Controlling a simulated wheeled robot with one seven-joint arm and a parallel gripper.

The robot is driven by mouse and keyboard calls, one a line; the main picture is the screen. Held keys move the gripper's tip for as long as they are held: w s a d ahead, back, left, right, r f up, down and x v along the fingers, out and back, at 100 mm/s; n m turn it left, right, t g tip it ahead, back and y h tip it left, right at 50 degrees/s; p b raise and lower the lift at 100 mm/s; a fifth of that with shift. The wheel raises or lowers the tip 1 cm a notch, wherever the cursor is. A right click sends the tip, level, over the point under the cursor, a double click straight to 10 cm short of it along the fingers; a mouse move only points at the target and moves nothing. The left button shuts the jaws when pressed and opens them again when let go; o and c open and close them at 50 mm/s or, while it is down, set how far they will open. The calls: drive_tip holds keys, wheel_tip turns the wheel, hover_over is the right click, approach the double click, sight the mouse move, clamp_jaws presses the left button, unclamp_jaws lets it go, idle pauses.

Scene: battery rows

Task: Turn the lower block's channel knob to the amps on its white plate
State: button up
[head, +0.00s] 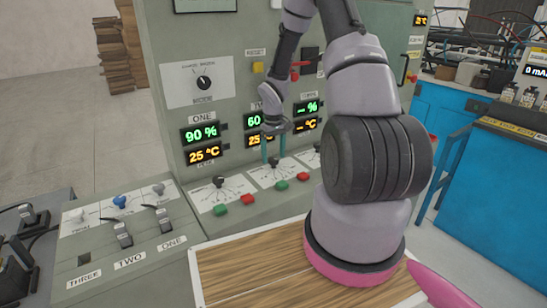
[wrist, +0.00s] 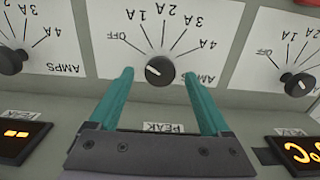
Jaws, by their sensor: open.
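The middle channel knob (wrist: 160,70) is black and round on a white plate (wrist: 112,20) marked OFF, 1A, 2A, 3A, 4A and AMPS, upside down in the wrist view. Its white pointer mark sits on the OFF side. My gripper (wrist: 159,76) is open. Its two teal fingers stand on either side of the knob, with gaps; I cannot tell their height above the plate. In the head view the fingers of my gripper (head: 274,156) reach down to the middle plate under column TWO. I cannot tell which block the task calls lower.
Similar knobs flank it, one left (wrist: 10,60) and one right (wrist: 299,83) in the wrist view. Green buttons (head: 281,185) and red buttons (head: 302,177) line the ledge below the plates. Column ONE's display (head: 201,134) reads 90% and 25 °C. A wooden board (head: 250,270) lies in front.

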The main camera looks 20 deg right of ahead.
drive_tip(key=shift+f, duration=0.65)
clamp_jaws()
